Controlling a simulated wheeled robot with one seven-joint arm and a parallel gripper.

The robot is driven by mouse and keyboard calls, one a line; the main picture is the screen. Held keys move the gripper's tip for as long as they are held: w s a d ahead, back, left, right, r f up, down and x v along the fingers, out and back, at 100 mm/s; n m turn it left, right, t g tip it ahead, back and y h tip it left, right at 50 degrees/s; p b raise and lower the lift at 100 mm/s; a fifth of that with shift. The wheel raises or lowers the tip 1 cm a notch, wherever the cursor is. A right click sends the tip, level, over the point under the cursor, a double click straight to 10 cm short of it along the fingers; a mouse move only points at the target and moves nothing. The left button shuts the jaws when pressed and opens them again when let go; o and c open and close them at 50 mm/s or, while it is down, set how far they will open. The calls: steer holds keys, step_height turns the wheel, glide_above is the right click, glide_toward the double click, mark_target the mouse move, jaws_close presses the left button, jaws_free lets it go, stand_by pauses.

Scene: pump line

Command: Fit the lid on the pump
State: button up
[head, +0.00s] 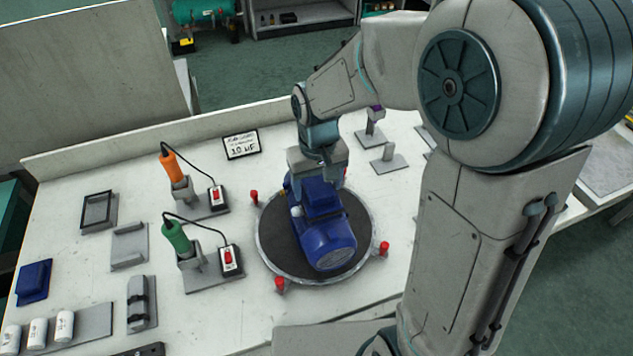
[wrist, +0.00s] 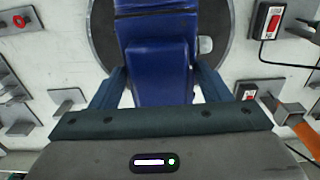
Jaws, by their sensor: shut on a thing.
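The blue pump (head: 333,248) lies on a round dark turntable (head: 264,240), its ribbed motor end toward the front. My gripper (head: 318,178) points down over the pump's far end. It is shut on a blue box-shaped part, which I take for the lid (wrist: 165,80). In the wrist view the fingers of my gripper (wrist: 160,88) stand on both sides of it. The lid is at the pump's top; I cannot tell whether it is seated. The gripper hides its far side. Another blue cover-like piece (head: 33,283) lies at the table's left.
Red clamps (head: 384,248) stand around the turntable's rim. Orange (head: 171,168) and green (head: 177,237) corded tools stand in holders to the left. White cylinders (head: 64,326) sit at front left. A sign (head: 241,145) and small grey stands (head: 388,160) are behind.

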steer(key=shift+f, duration=0.3)
steer(key=o, duration=1.1)
steer(key=shift+r, duration=0.2)
steer(key=shift+r+p, duration=2.15)
steer(key=shift+r, duration=0.75)
step_height(320, 180, up, 14)
steer(key=shift+f+b, duration=0.1)
steer(key=shift+b, duration=0.6)
